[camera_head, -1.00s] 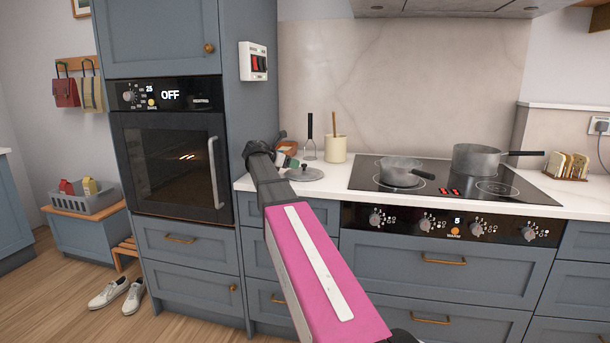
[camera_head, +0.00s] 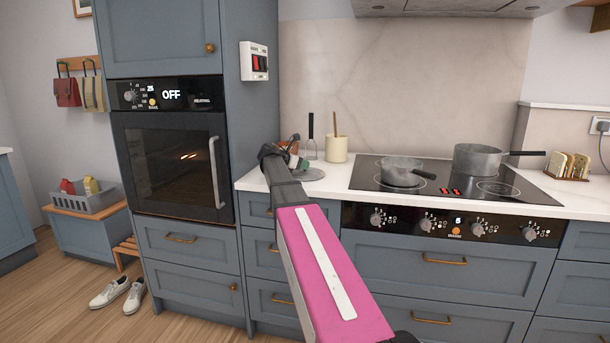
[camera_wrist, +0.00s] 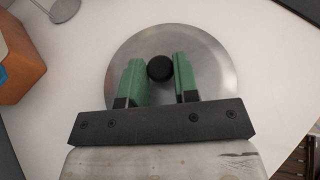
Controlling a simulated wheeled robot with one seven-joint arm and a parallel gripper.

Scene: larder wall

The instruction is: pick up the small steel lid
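The small steel lid (camera_head: 314,174) lies on the white worktop left of the hob, partly hidden by my gripper in the head view. In the wrist view it is a round grey disc (camera_wrist: 215,62) with a round black knob in the middle. My gripper (camera_head: 297,163) is over the lid. In the wrist view its two green fingers (camera_wrist: 160,72) are apart, one on each side of the knob. The fingers look open, with no clear sign of closing on the knob. The exact height of the fingertips over the lid is hard to tell.
A cream utensil pot (camera_head: 337,149) and a whisk (camera_head: 311,138) stand behind the lid. A wooden block (camera_wrist: 20,60) is at the wrist view's left. The hob (camera_head: 445,190) with two grey pans is to the right. The tall oven cabinet (camera_head: 252,110) is close on the left.

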